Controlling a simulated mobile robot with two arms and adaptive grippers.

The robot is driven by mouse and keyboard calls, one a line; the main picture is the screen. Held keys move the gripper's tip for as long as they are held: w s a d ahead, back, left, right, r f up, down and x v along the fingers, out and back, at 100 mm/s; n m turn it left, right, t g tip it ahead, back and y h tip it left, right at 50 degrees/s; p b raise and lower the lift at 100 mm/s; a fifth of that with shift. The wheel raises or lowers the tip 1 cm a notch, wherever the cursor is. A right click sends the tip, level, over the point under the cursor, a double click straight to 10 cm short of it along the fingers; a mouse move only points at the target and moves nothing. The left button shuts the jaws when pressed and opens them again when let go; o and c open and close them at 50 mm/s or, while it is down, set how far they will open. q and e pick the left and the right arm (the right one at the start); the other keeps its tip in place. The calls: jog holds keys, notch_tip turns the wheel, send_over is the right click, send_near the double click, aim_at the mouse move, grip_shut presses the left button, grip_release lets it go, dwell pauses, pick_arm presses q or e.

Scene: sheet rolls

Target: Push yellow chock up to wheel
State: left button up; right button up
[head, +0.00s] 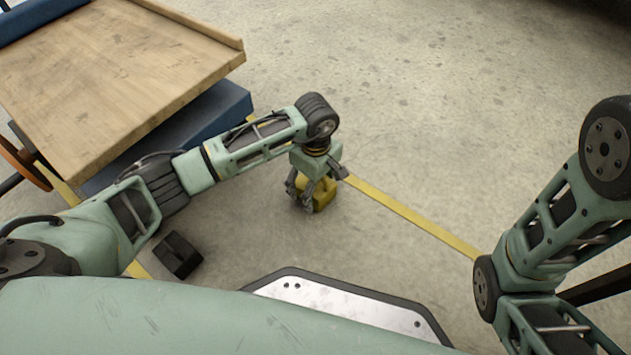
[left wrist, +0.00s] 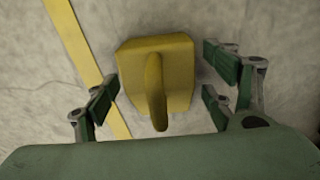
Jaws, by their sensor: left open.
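The yellow chock (head: 324,196) lies on the concrete floor under my left gripper (head: 312,194). In the left wrist view the chock (left wrist: 178,72) shows between the fingers, with its raised yellow handle towards the camera. My left gripper (left wrist: 165,92) is open around the chock, with a gap on both sides. A wheel (head: 18,160) with an orange-brown face shows at the left edge, under the wooden cart, partly hidden. My right arm comes in from the right, but its gripper is out of view.
A cart with a wooden deck (head: 110,75) and blue frame (head: 190,130) stands at upper left. A black block (head: 178,254) lies on the floor below my left arm. A yellow floor line (head: 415,219) runs past the chock. The floor beyond is clear.

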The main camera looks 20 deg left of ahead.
pick_arm(q)
jog(key=shift+f, duration=0.1)
jog(key=c, duration=1.6)
jog(key=shift+w+a, duration=0.95)
jog(key=shift+a, duration=1.4)
jog(key=shift+w+a, duration=0.9)
jog(key=shift+a, duration=1.4)
jog(key=shift+w+a, duration=0.95)
jog(key=shift+a, duration=1.4)
jog(key=o, duration=1.6)
jog(key=shift+d, duration=0.1)
jog(key=shift+c, duration=0.2)
